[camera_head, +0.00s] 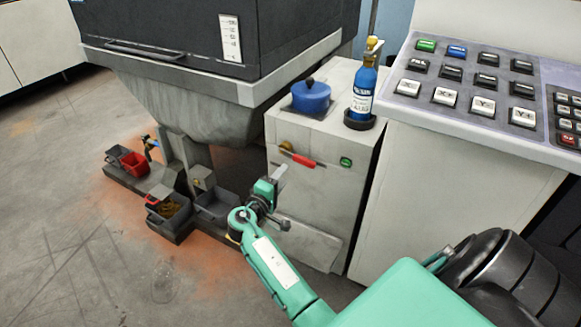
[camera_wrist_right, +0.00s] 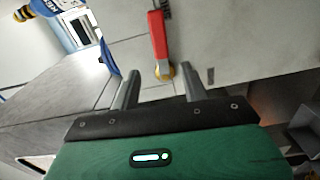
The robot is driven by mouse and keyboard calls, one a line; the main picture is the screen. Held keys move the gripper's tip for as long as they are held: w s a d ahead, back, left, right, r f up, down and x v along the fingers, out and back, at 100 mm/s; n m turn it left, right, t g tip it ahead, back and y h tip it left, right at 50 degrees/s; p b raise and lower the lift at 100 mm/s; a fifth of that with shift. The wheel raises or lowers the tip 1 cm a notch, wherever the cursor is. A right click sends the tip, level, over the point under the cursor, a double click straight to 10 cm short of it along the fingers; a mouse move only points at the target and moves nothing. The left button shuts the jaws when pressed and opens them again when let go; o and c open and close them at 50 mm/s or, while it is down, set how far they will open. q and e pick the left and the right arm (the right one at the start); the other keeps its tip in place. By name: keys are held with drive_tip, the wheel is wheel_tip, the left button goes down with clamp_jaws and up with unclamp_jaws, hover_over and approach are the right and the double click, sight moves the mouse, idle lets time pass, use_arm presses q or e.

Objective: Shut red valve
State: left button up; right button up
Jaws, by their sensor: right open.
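The red valve has a red lever (camera_head: 303,160) and a brass body (camera_head: 286,147) on the front of the pale cabinet. The lever slants across the front, down to the right from the brass end. My right gripper (camera_head: 279,188) is below and a little left of the lever, with open, empty jaws. In the right wrist view, the red lever (camera_wrist_right: 157,35) and its brass end (camera_wrist_right: 165,71) lie ahead, between the lines of the two open fingers (camera_wrist_right: 157,80). No contact shows. My left gripper is out of view.
A blue pot (camera_head: 311,97) and a blue bottle (camera_head: 362,92) stand on the cabinet top (camera_head: 335,85). A green button (camera_head: 346,161) is right of the lever. A key panel (camera_head: 470,90) is at the right. Grey bins (camera_head: 172,228) and a red bin (camera_head: 134,164) sit low at the left.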

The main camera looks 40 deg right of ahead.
drive_tip(key=shift+v, duration=1.65)
